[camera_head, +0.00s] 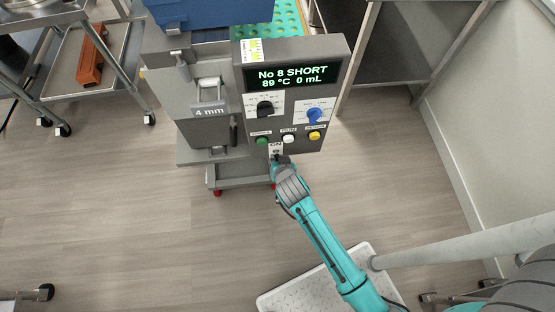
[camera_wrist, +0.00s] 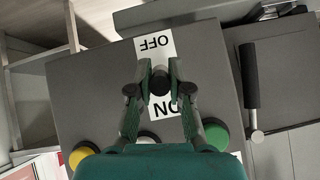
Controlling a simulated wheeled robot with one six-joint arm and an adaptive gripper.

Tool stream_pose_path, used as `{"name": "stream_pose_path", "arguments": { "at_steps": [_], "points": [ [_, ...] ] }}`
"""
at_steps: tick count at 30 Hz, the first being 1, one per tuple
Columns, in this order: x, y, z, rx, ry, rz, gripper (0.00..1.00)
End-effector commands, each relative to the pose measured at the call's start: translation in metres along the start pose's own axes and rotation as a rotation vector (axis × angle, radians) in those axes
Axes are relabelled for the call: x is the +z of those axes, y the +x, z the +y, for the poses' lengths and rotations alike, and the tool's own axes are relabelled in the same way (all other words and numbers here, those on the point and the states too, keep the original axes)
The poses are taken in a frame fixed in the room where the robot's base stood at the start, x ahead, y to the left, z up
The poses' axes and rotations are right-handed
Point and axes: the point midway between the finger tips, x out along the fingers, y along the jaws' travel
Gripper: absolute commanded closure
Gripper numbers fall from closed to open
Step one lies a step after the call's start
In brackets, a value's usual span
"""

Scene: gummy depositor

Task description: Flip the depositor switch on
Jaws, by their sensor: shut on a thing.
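The depositor (camera_head: 295,100) is a grey machine with a control panel. Its display (camera_head: 291,74) reads "No 8 SHORT, 89 °C, 0 mL". The switch (camera_wrist: 160,82) is a small dark lever low on the panel, between the OFF label (camera_wrist: 155,44) and the ON label (camera_wrist: 167,107) in the wrist view. My gripper (camera_wrist: 159,72) is shut on the switch, one finger on each side. In the head view my gripper (camera_head: 277,160) reaches the panel's bottom edge, just below the ON label (camera_head: 276,147), and hides the switch. I cannot tell which way the lever is set.
Above the switch are green (camera_head: 262,141), white (camera_head: 288,139) and yellow (camera_head: 314,135) buttons. A black dial (camera_head: 265,108) and a blue dial (camera_head: 314,115) sit higher. A metal cart (camera_head: 62,75) stands at the left. The floor around the machine's front is clear.

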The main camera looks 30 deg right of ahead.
Motion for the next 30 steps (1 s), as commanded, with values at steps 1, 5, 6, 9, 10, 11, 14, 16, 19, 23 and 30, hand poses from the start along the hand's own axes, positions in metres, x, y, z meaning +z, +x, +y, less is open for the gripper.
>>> {"name": "stream_pose_path", "arguments": {
  "at_steps": [1,5,6,9,10,11,14,16,19,23,30],
  "points": [
    [-0.0018,-0.0001,-0.0008,-0.001,0.001,-0.002,1.00],
    [-0.0020,-0.0002,-0.0008,0.001,0.001,-0.010,1.00],
    [-0.0020,-0.0002,-0.0007,0.001,0.001,-0.011,1.00],
    [-0.0020,-0.0001,-0.0007,0.002,0.001,-0.011,1.00],
    [-0.0020,-0.0001,-0.0007,0.002,0.001,-0.011,1.00],
    [-0.0020,-0.0001,-0.0007,0.002,0.001,-0.011,1.00],
    [-0.0020,-0.0001,-0.0006,0.002,0.001,-0.011,1.00],
    [-0.0021,-0.0001,-0.0006,0.002,0.001,-0.011,0.74],
    [-0.0018,-0.0001,-0.0005,0.002,0.001,-0.011,0.56],
    [-0.0013,-0.0001,-0.0003,0.002,0.001,-0.012,0.56],
    [-0.0006,-0.0049,-0.0002,0.003,0.001,-0.013,0.56]
  ]
}}
